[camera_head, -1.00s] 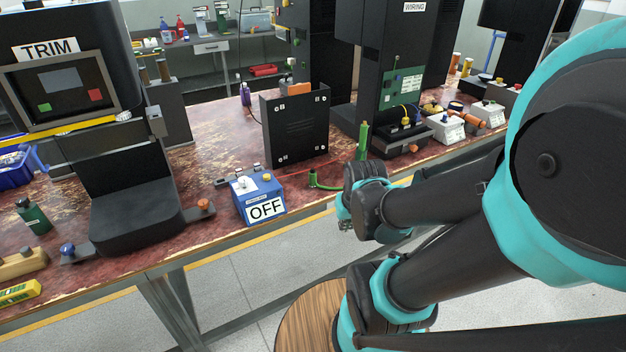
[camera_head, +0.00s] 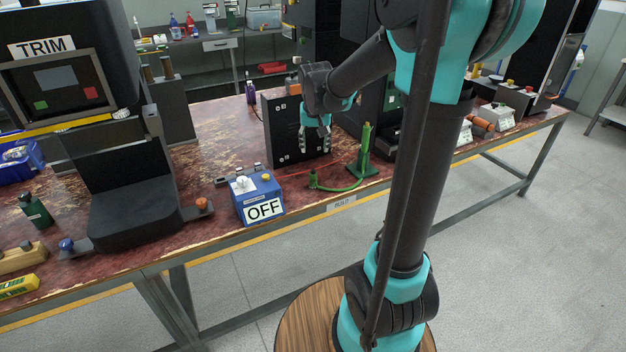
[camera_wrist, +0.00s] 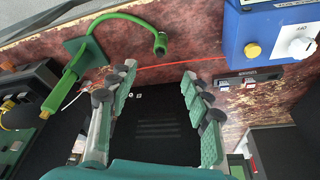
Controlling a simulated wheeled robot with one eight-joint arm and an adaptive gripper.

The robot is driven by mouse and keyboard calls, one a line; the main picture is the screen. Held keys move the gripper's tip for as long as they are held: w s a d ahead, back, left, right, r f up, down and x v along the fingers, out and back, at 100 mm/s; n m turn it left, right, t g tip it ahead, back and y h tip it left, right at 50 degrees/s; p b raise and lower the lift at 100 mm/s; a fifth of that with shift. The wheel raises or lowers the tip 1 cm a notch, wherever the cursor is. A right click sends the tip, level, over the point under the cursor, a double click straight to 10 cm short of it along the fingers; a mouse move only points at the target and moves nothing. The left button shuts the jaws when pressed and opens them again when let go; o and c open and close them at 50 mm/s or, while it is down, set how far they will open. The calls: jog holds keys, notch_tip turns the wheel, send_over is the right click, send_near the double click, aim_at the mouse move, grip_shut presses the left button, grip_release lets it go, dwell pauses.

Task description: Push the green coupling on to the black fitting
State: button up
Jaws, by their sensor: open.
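My gripper (camera_head: 315,146) is open and empty, pointing down above and behind the coupling, in front of the black panel. In the wrist view its spread fingers (camera_wrist: 158,76) frame the panel, with the coupling beyond the fingertips.
A blue box marked OFF (camera_head: 258,197) stands left of the coupling. The black panel (camera_head: 283,135) stands upright behind it. A thin red line (camera_head: 300,171) crosses the bench there. The TRIM machine (camera_head: 130,195) is further left. Bench surface in front of the hose is clear.

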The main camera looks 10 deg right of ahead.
jog(key=shift+w+a+r, duration=0.15)
jog(key=shift+w, duration=0.35)
send_near(313, 173)
jog(key=x, duration=0.5)
jog(key=shift+s, duration=0.1)
jog(key=shift+x, duration=2.65)
